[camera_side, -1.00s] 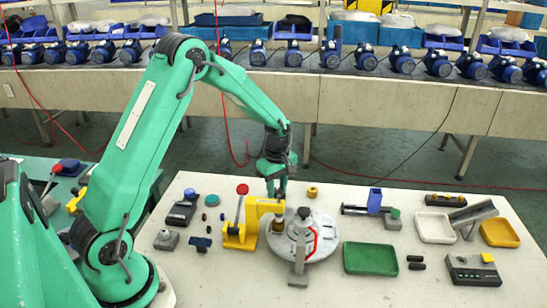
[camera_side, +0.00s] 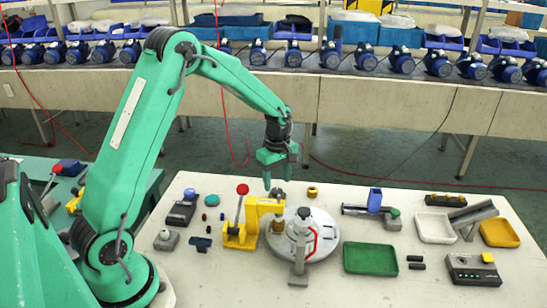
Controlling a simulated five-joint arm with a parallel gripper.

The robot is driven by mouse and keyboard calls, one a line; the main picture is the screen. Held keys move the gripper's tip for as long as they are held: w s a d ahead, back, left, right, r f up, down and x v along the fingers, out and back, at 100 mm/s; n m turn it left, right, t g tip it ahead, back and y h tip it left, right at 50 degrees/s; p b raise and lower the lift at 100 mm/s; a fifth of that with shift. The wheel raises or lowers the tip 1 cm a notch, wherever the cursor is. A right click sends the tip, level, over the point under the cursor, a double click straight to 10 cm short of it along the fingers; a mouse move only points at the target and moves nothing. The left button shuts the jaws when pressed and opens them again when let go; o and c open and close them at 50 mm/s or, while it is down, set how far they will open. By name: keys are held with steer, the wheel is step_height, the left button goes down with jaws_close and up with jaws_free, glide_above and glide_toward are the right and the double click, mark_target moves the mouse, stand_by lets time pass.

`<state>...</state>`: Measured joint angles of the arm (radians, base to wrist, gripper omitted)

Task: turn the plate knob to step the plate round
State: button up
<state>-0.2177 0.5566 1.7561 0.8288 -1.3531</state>
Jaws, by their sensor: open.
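I cannot tell for sure which of these is the plate knob. My green gripper (camera_side: 279,178) points down above the back left of the plate. Its jaws are open and empty, apart from the grey piece, as far as I can see.
The yellow clamp with its red-topped lever stands close at the plate's left. A grey block (camera_side: 299,276) sits at its front edge. A green tray (camera_side: 370,258) lies to the right, and a small brass part (camera_side: 312,191) behind.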

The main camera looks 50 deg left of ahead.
mark_target(277, 191)
steer(key=shift+r, duration=2.25)
steer(key=shift+r, duration=0.2)
steer(key=s+d+r+m+t, duration=0.2)
steer(key=s+d+r+m, duration=0.2)
steer(key=s+r+m, duration=0.3)
steer(key=s+d+r+m+t, duration=0.2)
steer(key=s+d+r+m, duration=0.2)
steer(key=s+r+m, duration=0.35)
steer(key=s+d+m+t, duration=0.1)
steer(key=s+d+m, duration=0.1)
steer(key=s, duration=0.7)
steer(key=shift+s+m+t, duration=0.2)
steer(key=shift+m+t, duration=0.1)
steer(key=shift+m, duration=0.45)
